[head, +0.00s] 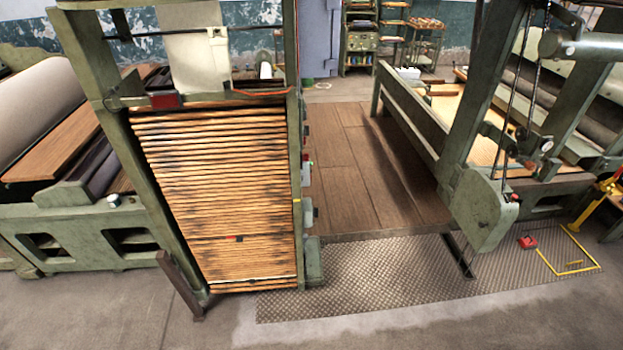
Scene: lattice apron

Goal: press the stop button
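No button is clearly labelled as the stop button, and I cannot tell which one it is. A small red knob (515,197) sits on the green housing (484,210) of the right machine. A red block (528,242) lies on the metal floor plate beside yellow lines. Neither of my grippers shows in the head view.
A tall green frame with wooden slats (215,190) stands left of centre. A wooden walkway (360,165) runs back between the machines. The diamond-pattern plate (370,275) in front is mostly clear. A yellow stand (597,203) is at the right edge.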

